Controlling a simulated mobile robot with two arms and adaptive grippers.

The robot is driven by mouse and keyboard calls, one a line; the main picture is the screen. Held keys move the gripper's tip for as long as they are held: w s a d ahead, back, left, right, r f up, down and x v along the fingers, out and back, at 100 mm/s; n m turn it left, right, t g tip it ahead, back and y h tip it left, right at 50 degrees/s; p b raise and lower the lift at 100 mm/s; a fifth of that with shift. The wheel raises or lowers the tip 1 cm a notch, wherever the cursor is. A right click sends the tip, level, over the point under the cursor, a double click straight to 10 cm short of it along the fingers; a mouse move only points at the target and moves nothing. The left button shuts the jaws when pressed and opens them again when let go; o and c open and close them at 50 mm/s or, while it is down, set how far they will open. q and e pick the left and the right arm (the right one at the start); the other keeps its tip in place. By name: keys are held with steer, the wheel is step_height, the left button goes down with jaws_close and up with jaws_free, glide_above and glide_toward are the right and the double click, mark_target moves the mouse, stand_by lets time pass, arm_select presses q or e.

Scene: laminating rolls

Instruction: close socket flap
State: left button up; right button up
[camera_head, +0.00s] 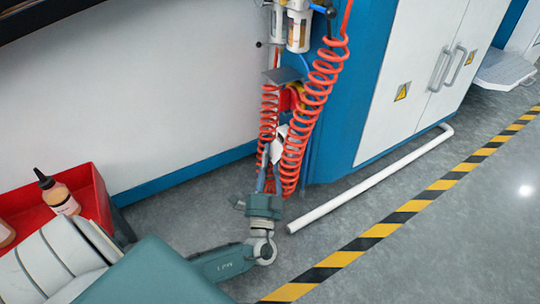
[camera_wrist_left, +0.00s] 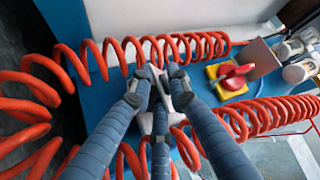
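My left gripper (camera_head: 267,170) reaches up to the blue cabinet side among the red coiled hoses. In the left wrist view its three blue-grey fingers (camera_wrist_left: 160,90) converge, tips close together. A pale grey-white piece (camera_wrist_left: 180,93) shows at and behind the fingertips; a white piece also shows there in the head view (camera_head: 279,148). It may be the socket or its flap; the fingers cover much of it, so I cannot tell whether the flap is open or whether the fingers touch it. I see no object clearly gripped. My right gripper is not in view.
Red coiled hoses (camera_head: 320,90) hang on both sides of the gripper. A red switch on a yellow plate (camera_wrist_left: 235,80) is near, with a grey plate (camera_wrist_left: 262,57) beside it. A white pipe (camera_head: 370,180) lies on the floor. A red bin (camera_head: 95,190) stands left.

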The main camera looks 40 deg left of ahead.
arm_select(q)
steer(key=o, duration=0.4)
steer(key=v, duration=0.8)
steer(key=shift+s, duration=0.1)
